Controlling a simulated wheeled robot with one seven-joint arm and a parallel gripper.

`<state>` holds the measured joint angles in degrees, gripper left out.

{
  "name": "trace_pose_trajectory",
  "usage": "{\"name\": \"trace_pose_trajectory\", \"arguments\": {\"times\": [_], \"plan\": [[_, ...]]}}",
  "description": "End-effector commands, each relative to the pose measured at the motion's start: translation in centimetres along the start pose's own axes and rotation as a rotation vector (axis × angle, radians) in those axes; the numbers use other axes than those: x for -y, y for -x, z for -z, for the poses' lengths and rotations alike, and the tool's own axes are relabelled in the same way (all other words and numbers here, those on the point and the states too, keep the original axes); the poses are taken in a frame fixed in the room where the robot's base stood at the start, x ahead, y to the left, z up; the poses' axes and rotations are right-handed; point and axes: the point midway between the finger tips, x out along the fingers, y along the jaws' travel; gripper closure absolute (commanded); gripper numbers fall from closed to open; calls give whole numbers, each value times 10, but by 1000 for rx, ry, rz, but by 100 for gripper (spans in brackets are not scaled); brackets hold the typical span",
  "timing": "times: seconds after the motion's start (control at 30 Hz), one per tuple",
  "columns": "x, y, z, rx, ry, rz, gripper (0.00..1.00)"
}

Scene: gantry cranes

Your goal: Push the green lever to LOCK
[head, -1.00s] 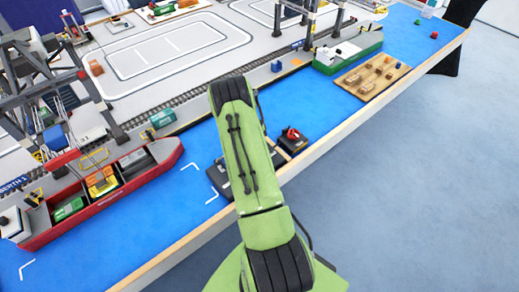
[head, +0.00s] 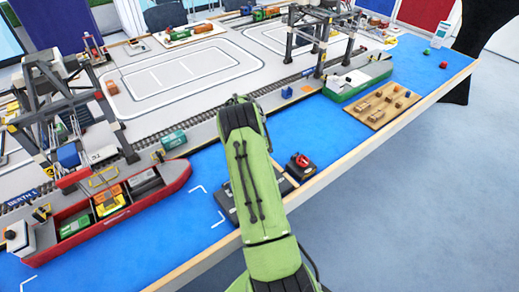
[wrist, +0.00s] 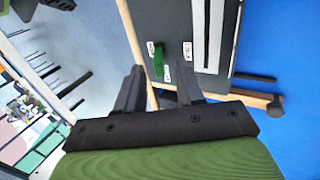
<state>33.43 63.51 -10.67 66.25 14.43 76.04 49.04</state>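The green lever (wrist: 158,66) shows in the wrist view on a dark panel (wrist: 180,20) with small white labels beside it. The labels are too small to read. My gripper (wrist: 160,80) has its two dark fingers apart with nothing between them. The lever appears just past the fingertips, and I see no contact. In the head view, part of the dark panel (head: 226,203) shows left of my green arm, at the table's front edge. The lever and my gripper are hidden behind the arm there.
A black box with a red knob (head: 301,163) stands right of my arm. A red ship (head: 110,212) lies left on the blue surface. A green ship (head: 358,80) and a wooden tray (head: 378,118) stand to the right. The floor (head: 420,210) in front is clear.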

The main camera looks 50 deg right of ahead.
Motion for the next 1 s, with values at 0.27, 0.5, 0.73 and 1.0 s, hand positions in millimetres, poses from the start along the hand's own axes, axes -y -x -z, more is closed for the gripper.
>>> {"name": "trace_pose_trajectory", "arguments": {"times": [0.27,0.5,0.73,1.0], "plan": [[0,79,0,-4,0,4,63],[0,114,1,0,-2,1,63],[-1,122,0,0,0,-1,63],[0,122,0,0,0,-1,63]]}}
